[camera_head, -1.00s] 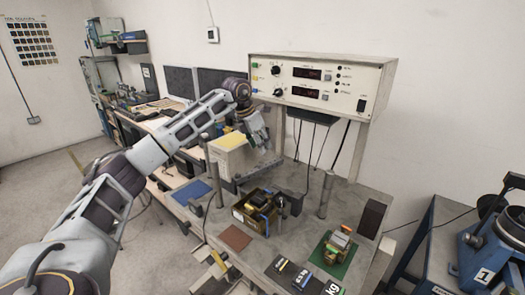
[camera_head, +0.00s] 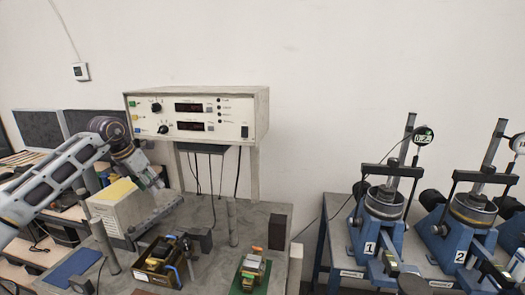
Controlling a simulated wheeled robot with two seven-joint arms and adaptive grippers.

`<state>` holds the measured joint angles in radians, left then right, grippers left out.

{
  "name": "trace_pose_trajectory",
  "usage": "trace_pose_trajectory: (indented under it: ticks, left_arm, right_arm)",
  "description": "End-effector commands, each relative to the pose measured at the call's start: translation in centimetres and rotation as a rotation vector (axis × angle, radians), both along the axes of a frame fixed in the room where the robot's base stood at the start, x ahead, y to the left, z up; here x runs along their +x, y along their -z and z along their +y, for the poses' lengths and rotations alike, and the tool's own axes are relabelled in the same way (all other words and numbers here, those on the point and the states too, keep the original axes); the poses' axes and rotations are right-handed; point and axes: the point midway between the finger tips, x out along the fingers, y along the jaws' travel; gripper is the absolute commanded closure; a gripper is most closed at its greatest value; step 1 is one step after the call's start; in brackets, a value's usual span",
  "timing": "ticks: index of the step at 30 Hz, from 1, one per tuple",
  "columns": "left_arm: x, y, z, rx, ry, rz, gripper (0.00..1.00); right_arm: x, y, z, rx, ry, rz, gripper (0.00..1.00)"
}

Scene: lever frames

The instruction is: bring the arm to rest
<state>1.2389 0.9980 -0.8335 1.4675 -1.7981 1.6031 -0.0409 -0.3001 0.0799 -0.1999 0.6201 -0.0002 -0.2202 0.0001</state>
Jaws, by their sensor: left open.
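My left arm (camera_head: 55,180) comes in from the left of the head view, its dark wrist joint high and its end angled down to the right. My left gripper (camera_head: 154,184) is open, and I see nothing between its fingers. In the picture it overlaps the right side of a pale box with a yellow top (camera_head: 118,190) and a grey block beside it. I cannot tell how far it is from them. My right gripper is not in view.
A cream instrument box (camera_head: 198,117) stands on posts behind the gripper. A brass-coloured fixture (camera_head: 158,264) and a small device on a green plate (camera_head: 250,274) are on the grey bench. Blue numbered presses (camera_head: 380,222) with dial gauges stand at the right.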

Motion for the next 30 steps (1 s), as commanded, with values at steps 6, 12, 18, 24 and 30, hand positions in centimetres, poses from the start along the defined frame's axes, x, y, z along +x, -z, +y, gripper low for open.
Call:
trace_pose_trajectory:
  ticks: [6, 12, 18, 24, 30]
  left_arm:
    - [0.0, -2.3, 0.0, 0.0, 0.0, -0.001, 0.56]
    - [0.0, -4.5, 0.0, 0.0, 0.0, -0.001, 0.56]
    - [0.0, -6.4, 0.0, 0.0, 0.0, 0.0, 0.56]
    - [0.0, -7.7, 0.0, 0.0, 0.0, 0.0, 0.56]
    - [0.0, -8.5, 0.0, 0.0, 0.0, 0.0, 0.56]
  right_arm:
    - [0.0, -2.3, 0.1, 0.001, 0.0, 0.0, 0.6]
    - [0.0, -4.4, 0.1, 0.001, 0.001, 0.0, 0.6]
    - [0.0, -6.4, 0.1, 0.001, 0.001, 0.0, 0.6]
    - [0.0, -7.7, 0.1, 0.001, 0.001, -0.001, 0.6]
    - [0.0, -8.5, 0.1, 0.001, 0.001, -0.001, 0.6]
